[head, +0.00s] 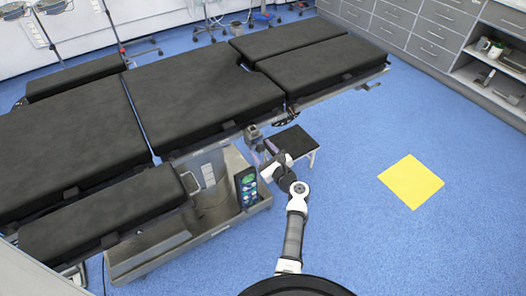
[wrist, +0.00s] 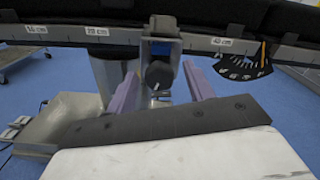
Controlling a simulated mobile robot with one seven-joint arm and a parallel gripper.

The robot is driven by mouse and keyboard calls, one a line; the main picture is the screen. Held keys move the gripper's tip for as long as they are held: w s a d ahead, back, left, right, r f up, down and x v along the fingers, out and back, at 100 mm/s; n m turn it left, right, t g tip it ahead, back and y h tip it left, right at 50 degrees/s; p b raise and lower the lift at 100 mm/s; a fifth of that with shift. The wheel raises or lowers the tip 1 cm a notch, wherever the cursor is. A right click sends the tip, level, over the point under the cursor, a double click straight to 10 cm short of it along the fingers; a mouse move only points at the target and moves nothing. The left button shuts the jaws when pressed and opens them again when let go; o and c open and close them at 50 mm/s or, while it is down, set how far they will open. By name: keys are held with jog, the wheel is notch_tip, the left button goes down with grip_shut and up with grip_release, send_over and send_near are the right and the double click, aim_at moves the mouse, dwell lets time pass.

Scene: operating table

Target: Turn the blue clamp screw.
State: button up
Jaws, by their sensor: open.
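In the wrist view, a grey clamp (wrist: 160,28) with a blue part (wrist: 157,48) hangs on the table's side rail. Below the blue part, a dark round screw knob (wrist: 158,75) faces me. My gripper (wrist: 158,84) is open, with one purple finger left of the knob and one right of it. Gaps show on both sides, and I cannot tell whether the fingertips reach as far as the knob. In the head view, my gripper (head: 265,147) is at the table's near side, just below the small clamp (head: 252,131). The knob is too small to make out there.
The operating table (head: 205,95) has black pads and a metal side rail (wrist: 200,42) with scale labels. A curved dark scale (wrist: 243,67) hangs at the right of the wrist view. A black-topped step stool (head: 294,142) stands close by. A yellow floor square (head: 411,181) lies right.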

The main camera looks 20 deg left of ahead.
jog(key=b+v, duration=0.3)
jog(key=v, duration=1)
jog(key=shift+s+d, duration=0.25)
jog(key=shift+d, duration=0.05)
